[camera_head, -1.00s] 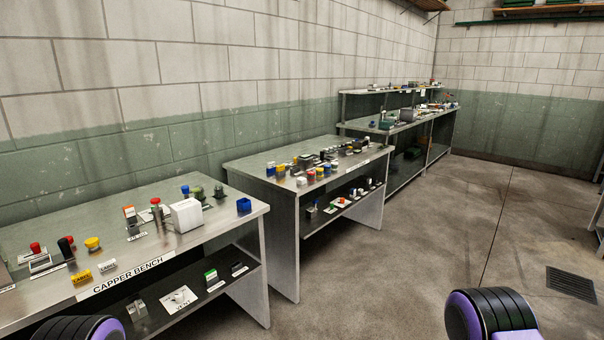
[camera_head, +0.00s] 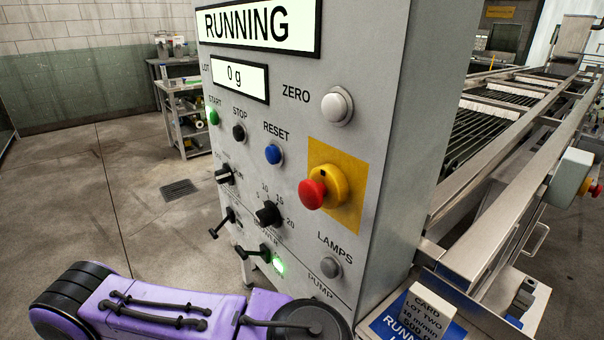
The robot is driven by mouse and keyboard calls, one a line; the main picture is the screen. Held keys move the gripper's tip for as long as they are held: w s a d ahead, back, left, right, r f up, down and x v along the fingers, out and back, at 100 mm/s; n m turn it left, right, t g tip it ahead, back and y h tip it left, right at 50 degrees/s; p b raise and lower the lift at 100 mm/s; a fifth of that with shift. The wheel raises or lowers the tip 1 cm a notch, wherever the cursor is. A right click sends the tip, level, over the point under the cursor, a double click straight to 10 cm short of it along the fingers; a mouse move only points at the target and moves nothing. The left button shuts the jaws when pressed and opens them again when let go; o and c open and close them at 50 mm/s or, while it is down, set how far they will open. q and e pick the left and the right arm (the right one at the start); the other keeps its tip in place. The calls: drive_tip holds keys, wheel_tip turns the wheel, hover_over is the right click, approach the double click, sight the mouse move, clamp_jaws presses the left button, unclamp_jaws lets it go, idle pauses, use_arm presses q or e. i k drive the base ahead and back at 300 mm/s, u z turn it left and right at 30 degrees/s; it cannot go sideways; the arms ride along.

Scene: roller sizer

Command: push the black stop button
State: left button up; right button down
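The black stop button (camera_head: 239,132) is on the front of a grey control cabinet (camera_head: 400,110), under the word STOP. It sits between the green START button (camera_head: 214,117) and the blue RESET button (camera_head: 273,154). The cabinet's upper display (camera_head: 258,24) reads RUNNING and the lower one (camera_head: 240,78) reads 0 g. A purple and black arm link of mine crosses the bottom left, below and in front of the panel. Neither gripper shows in the view, and nothing touches the stop button.
A red emergency knob (camera_head: 312,194) on a yellow plate, a white ZERO button (camera_head: 337,107), black selector knobs (camera_head: 268,214) and protruding levers (camera_head: 222,222) share the panel. A roller conveyor (camera_head: 500,110) runs behind at right. A card (camera_head: 420,312) stands at the bottom right. Open floor lies left.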

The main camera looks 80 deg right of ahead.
sight(238, 133)
drive_tip(key=k, duration=0.2)
drive_tip(key=u, duration=1.35)
drive_tip(key=i, duration=1.25)
drive_tip(key=z, duration=4.9)
drive_tip(key=i, duration=0.5)
